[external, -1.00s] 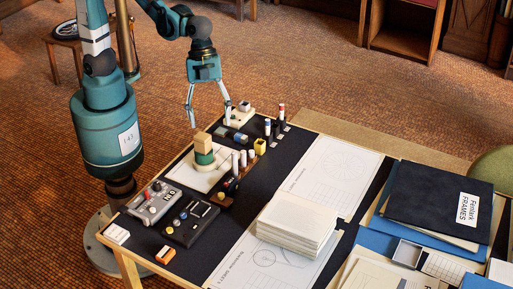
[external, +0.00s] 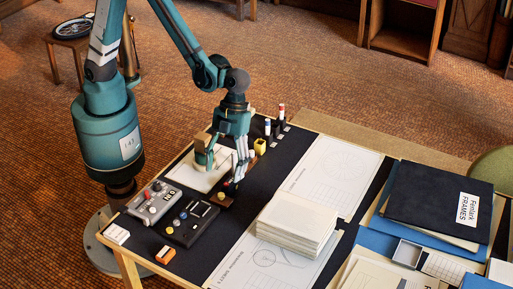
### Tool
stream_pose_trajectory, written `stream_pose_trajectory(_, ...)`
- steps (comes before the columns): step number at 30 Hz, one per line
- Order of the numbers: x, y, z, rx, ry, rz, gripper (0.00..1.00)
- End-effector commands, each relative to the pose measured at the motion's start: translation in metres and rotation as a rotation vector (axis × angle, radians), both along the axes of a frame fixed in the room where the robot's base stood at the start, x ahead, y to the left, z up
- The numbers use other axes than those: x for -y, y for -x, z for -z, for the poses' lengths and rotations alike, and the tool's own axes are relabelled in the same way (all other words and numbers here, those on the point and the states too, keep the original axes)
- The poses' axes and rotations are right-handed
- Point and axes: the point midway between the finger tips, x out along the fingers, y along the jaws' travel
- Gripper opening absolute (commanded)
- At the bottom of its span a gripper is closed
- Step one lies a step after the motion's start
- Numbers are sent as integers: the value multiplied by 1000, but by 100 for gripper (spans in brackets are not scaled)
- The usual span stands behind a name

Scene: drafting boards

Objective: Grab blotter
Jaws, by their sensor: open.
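The blotter (external: 201,143) seems to be the piece with a tan wooden block on a rounded green base. It stands on a white sheet (external: 186,178) near the left part of the dark table. My gripper (external: 225,172) is low over the table just right of the blotter, pointing down with its fingers apart. One finger overlaps the blotter's right side in the picture; I cannot tell whether it touches. The other finger is by the rack of white and dark pieces and hides part of it.
Two control boxes (external: 192,221) with knobs stand in front of the white sheet. A yellow cube (external: 260,147) and upright markers (external: 281,116) stand behind my gripper. A paper stack (external: 297,225) and a dark folder (external: 438,202) lie to the right.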

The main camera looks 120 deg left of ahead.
Motion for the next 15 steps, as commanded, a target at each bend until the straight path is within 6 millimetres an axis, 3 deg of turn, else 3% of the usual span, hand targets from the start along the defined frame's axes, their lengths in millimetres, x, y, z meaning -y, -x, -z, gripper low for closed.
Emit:
stream_pose_trajectory(6, 4, -5, 19, 1, 12, 59, 61)
stream_pose_trajectory(15, 5, -5, 21, 0, 14, 69, 61)
